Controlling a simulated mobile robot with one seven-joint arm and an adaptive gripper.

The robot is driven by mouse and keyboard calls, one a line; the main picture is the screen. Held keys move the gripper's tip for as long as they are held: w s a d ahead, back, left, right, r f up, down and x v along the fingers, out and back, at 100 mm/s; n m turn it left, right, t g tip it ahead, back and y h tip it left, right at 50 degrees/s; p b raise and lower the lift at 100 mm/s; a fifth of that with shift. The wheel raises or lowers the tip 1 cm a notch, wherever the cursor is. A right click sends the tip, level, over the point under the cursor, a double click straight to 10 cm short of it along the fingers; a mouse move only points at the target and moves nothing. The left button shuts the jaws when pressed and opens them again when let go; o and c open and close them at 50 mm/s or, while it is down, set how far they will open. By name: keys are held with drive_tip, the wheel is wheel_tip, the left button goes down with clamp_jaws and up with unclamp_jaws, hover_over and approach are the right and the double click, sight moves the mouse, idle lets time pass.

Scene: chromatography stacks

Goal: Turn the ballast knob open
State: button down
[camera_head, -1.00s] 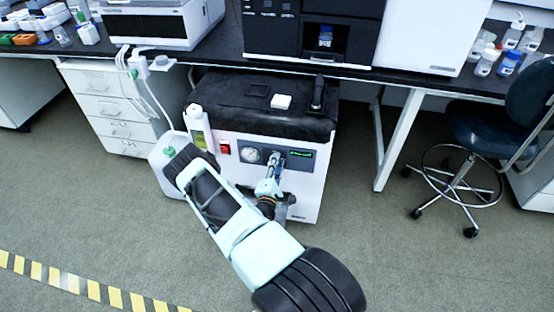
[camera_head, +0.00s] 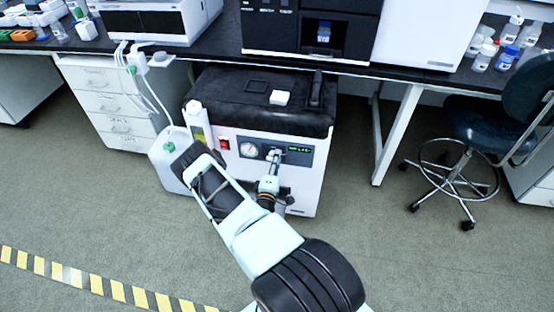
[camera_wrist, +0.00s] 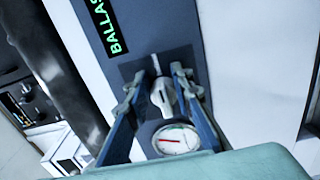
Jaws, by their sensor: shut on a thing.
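The ballast knob (camera_wrist: 162,96) is a light grey lever-shaped handle on a dark blue panel in the wrist view, beside the green "BALLAS..." display text (camera_wrist: 107,25). My gripper (camera_wrist: 159,80) has one finger on each side of the knob and is shut on it. In the head view my gripper (camera_head: 275,158) reaches the front panel of the white pump cabinet (camera_head: 308,185), just below the small green display (camera_head: 299,149). The knob is mostly hidden by my gripper there.
A round gauge (camera_wrist: 176,140) sits close to the knob; it also shows in the head view (camera_head: 248,150). A red switch (camera_head: 224,143) is left of it. A white jug (camera_head: 168,160) stands left of the cabinet. A chair (camera_head: 470,150) is at right; the floor in front is clear.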

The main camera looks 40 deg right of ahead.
drive_tip(key=shift+a+f, duration=0.1)
drive_tip(key=shift+a, duration=0.05)
drive_tip(key=c, duration=2)
unclamp_jaws()
drive_tip(key=shift+c, duration=0.2)
drive_tip(key=v, duration=1.2)
